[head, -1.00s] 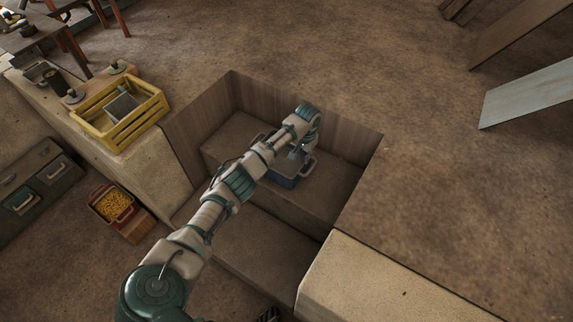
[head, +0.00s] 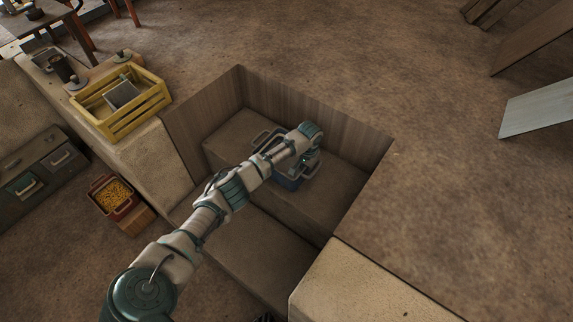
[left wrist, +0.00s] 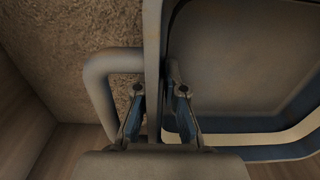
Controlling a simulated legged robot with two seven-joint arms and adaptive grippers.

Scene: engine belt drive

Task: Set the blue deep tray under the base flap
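The blue deep tray (head: 287,183) has a grey inside and pale loop handles. It sits on the upper step inside the sunken pit, partly hidden by my left arm. My left gripper (head: 306,158) is at the tray in the head view. In the left wrist view, its fingers (left wrist: 160,90) straddle the tray's wall (left wrist: 153,45), one outside by the loop handle and one inside. Whether they press on the wall is unclear. My right gripper is not identifiable; only a dark sliver shows at the bottom edge. I cannot pick out a base flap.
Wooden walls (head: 325,118) enclose the pit, with a lower step (head: 262,250) in front. A pale stone block (head: 350,285) stands at front right. A yellow crate (head: 125,122) sits on the left ledge. A red container (head: 112,197) stands below. Open ground lies right of the pit.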

